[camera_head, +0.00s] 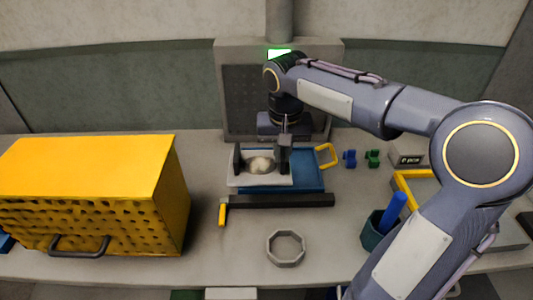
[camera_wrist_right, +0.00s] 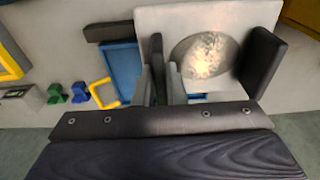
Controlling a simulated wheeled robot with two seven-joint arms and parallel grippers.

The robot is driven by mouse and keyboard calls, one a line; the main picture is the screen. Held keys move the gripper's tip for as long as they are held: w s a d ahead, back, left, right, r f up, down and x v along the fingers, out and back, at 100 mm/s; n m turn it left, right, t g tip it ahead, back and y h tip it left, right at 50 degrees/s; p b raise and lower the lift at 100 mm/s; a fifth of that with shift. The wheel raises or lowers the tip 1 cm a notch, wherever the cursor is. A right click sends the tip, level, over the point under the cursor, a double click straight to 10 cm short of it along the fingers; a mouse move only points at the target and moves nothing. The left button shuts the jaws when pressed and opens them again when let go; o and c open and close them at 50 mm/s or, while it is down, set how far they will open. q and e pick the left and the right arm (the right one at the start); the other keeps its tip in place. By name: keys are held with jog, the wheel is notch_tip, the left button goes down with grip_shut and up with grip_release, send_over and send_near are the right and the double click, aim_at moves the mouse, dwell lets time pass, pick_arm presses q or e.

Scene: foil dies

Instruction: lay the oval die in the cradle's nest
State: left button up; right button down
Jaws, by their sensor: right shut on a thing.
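The oval die (camera_head: 275,180) looks like a pale flat plate with a shiny mottled oval in its middle and a dark upright block at each end. It also shows in the wrist view (camera_wrist_right: 150,16). My right gripper (camera_head: 284,138) is shut on the die's right-hand block; its fingers (camera_wrist_right: 160,85) straddle that block in the wrist view. The die overlaps the left part of a blue tray with a yellow loop handle, apparently the cradle (camera_head: 310,180). The nest is hidden, and I cannot tell whether the die touches the tray. My left gripper is out of view.
A grey machine (camera_head: 235,90) with a green light stands behind. A yellow perforated box (camera_head: 90,165) fills the left. A dark bar (camera_head: 285,201) with a yellow end and an octagonal ring (camera_head: 272,250) lie in front. A dark cup (camera_head: 373,238) stands right, near my arm.

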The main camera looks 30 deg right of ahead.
jog(key=shift+w+d, duration=0.2)
jog(key=shift+w, duration=0.15)
jog(key=w+d+f+p, duration=0.1)
jog(key=w+d+f, duration=0.1)
jog(key=d+f, duration=0.1)
jog(key=w+d+f, duration=0.3)
jog(key=d, duration=0.1)
jog(key=w+d+f+p, duration=0.1)
jog(key=w+d+f, duration=0.1)
jog(key=d+f, duration=0.1)
jog(key=shift+w+d+f+p, duration=0.25)
jog(key=shift+w+d+p, duration=0.1)
jog(key=shift+d, duration=0.1)
notch_tip(320, 180, down, 3)
jog(key=shift+d+f, duration=0.15)
jog(key=shift+f, duration=0.15)
jog(key=c, duration=1.5)
grip_release()
